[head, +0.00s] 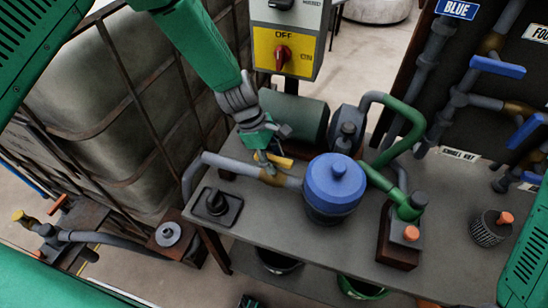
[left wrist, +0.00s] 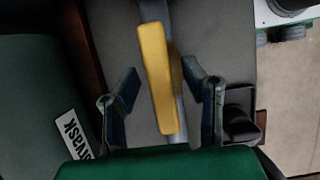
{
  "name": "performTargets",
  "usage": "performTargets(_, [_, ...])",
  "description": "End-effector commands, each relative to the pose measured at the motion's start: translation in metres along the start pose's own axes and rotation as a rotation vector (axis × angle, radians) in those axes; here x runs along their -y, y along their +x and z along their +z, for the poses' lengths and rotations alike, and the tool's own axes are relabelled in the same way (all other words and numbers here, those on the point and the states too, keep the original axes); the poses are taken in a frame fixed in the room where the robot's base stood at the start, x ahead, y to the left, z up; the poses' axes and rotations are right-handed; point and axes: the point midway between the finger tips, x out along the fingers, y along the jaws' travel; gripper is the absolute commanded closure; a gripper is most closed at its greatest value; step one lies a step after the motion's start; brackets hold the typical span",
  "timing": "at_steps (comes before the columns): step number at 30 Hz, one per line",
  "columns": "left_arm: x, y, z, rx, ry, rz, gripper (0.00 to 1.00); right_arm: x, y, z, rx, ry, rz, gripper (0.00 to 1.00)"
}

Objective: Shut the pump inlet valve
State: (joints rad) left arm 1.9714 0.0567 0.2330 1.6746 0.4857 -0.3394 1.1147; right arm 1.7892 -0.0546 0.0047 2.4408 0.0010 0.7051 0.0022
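The yellow valve handle (head: 280,161) sits above the grey inlet pipe (head: 228,164), left of the blue-lidded pump vessel (head: 334,186). In the left wrist view the yellow handle (left wrist: 160,80) lies roughly along the pipe, slightly tilted. My left gripper (head: 270,150) is over the handle. In the left wrist view its fingers (left wrist: 161,72) are open on either side of the handle, with a gap at each side. The valve body is mostly hidden under the handle. My right gripper does not show.
A switch box (head: 288,40) with a red knob stands behind the bench (head: 277,208). A green motor (head: 295,117) lies close behind the handle. A caged tank (head: 110,95) is at left. Other valves include a blue handle (head: 498,66) at right and a yellow one (head: 19,215) at far left.

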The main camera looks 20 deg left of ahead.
Motion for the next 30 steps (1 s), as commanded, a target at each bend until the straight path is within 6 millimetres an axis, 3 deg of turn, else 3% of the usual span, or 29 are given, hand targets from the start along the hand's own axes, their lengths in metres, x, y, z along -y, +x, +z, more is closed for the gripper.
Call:
performTargets(5, [-0.0002, -0.0001, 0.0002, 0.000, 0.001, 0.000, 0.61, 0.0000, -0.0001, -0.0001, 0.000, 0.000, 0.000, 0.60])
performTargets(9, [-0.0001, -0.0002, 0.0002, 0.000, 0.000, 0.000, 1.00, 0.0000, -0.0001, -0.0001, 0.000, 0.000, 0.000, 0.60])
performTargets(20, [-0.0011, -0.0008, 0.0001, -0.001, 0.026, -0.008, 1.00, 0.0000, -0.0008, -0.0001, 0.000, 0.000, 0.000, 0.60])
performTargets(30, [-0.0025, -0.0014, 0.0004, -0.002, 0.212, -0.082, 1.00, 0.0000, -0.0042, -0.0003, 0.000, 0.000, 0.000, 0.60])
